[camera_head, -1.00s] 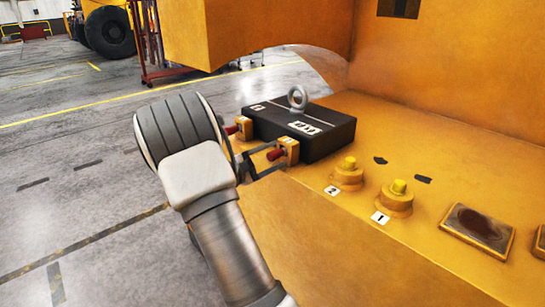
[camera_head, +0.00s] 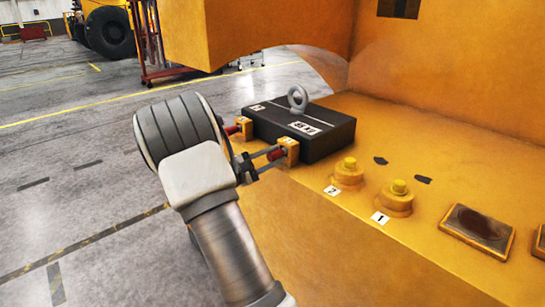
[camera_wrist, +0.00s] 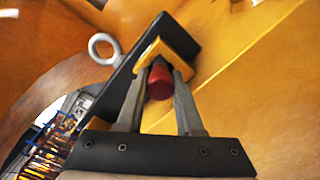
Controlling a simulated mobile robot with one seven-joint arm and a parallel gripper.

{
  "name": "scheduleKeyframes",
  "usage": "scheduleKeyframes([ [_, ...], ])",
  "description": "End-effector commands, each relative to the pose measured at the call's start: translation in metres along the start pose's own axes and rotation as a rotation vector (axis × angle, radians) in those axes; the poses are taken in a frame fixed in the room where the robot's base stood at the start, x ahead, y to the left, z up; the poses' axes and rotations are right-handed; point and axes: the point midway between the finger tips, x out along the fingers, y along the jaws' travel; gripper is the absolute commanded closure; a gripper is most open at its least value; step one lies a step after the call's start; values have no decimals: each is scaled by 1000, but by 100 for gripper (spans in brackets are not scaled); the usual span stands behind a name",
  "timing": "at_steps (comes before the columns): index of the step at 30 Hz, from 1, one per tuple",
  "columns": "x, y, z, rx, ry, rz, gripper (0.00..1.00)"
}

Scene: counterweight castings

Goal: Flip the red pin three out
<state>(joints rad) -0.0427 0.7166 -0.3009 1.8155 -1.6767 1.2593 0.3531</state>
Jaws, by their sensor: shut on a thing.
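A red pin (camera_head: 276,154) sticks out of the nearer yellow bracket (camera_head: 289,148) at the front of a black block. It also shows in the wrist view (camera_wrist: 159,84), with its rounded end facing my camera. My gripper (camera_head: 268,160) is shut on this pin, one finger on each side, as the wrist view shows (camera_wrist: 161,88). The number on the bracket is too small to read surely. A second red pin (camera_head: 232,130) sits in the farther bracket (camera_head: 244,125), partly hidden behind my arm.
The black block (camera_head: 325,137) carries a metal lifting ring (camera_head: 298,99) and white labels. Two yellow knobs, marked 2 (camera_head: 348,172) and 1 (camera_head: 396,197), stand to the right on the orange ledge. An orange wall rises behind. Open floor lies left.

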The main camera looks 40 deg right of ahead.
Motion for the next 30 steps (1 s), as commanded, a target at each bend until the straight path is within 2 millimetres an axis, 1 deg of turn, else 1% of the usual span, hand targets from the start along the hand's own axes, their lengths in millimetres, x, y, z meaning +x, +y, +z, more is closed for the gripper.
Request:
scheduleKeyframes([
  [20, -1, 0, 0, 0, 0, 0, 100],
  [23, -7, 1, -1, 1, 2, 1, 100],
  [30, -45, 1, -1, 1, 4, 1, 100],
])
